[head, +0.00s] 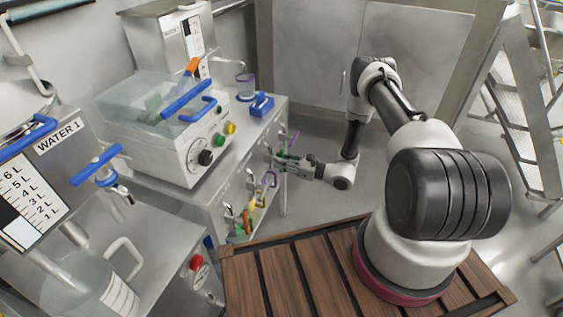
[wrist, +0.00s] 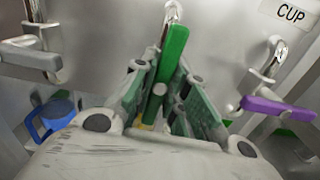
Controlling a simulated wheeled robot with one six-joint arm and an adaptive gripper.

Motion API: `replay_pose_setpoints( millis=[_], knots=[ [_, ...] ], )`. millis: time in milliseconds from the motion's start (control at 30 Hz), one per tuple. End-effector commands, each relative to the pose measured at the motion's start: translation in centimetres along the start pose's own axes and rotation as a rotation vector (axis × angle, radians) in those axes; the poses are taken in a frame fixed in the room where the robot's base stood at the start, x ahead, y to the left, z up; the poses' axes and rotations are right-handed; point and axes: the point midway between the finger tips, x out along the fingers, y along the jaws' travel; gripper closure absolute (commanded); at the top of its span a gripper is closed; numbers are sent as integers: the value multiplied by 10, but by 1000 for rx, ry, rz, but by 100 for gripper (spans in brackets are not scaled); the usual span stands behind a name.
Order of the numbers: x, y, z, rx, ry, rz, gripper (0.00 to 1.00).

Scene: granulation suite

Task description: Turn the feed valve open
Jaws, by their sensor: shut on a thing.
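A green valve handle (wrist: 173,58) hangs from a metal stem on the grey cabinet front in the wrist view. My gripper (wrist: 164,82) is shut on this handle, with one finger pad on each side. The handle leans slightly, its upper end to the right. Its lower part is hidden between the fingers. No label for it shows, so I cannot tell from the pictures whether it is the feed valve. In the head view my gripper (head: 280,161) is at the side of the steel bench, and the handle is mostly hidden there.
A purple handle (wrist: 276,108) sits to the right under a CUP label (wrist: 290,14). A grey lever (wrist: 32,55) and a blue loop (wrist: 48,122) are to the left. In the head view, a lidded machine (head: 170,120) stands on the bench. Open floor lies beyond my gripper.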

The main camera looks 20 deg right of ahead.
Motion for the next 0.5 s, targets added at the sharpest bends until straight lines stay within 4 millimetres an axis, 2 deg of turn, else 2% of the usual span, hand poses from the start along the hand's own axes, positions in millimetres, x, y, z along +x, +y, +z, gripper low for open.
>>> replay_pose_setpoints(
  millis=[500],
  knots=[
    [-1,0,-2,-72,3,-1,100]
  ],
)
